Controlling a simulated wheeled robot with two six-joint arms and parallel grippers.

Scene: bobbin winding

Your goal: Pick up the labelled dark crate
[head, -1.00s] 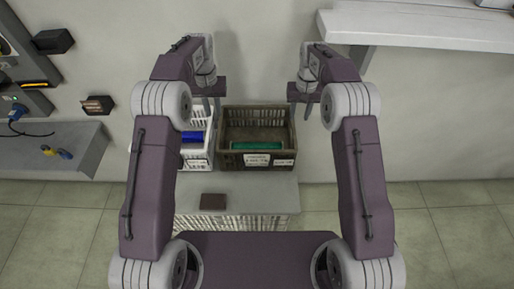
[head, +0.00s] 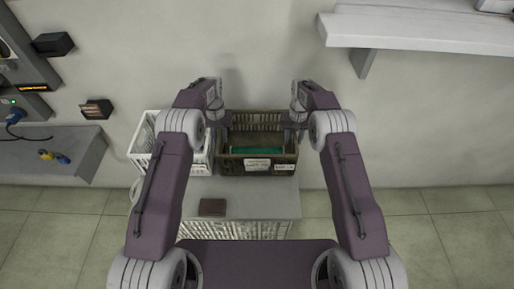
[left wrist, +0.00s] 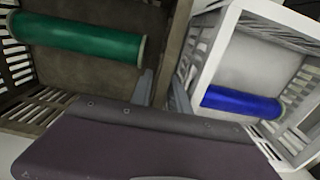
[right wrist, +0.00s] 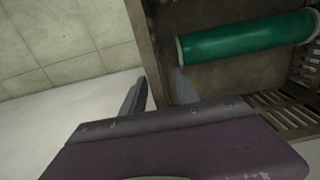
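The dark crate (head: 230,163) stands on a grey surface against the wall, with white labels (head: 257,164) on its front and a green roll inside. My left gripper (head: 217,138) is at its left wall. In the left wrist view the open fingers (left wrist: 164,92) are on either side of that wall, one inside the crate and one outside. My right gripper (head: 296,136) is at the right wall. In the right wrist view its open fingers (right wrist: 160,92) likewise straddle that wall. Contact with the walls cannot be made out.
A white crate (head: 143,147) stands close to the left of the dark one, with a blue roll (left wrist: 240,102) in it. A small brown block (head: 212,207) lies in front. A pale shelf (head: 420,32) juts out at upper right. The floor to the right is clear.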

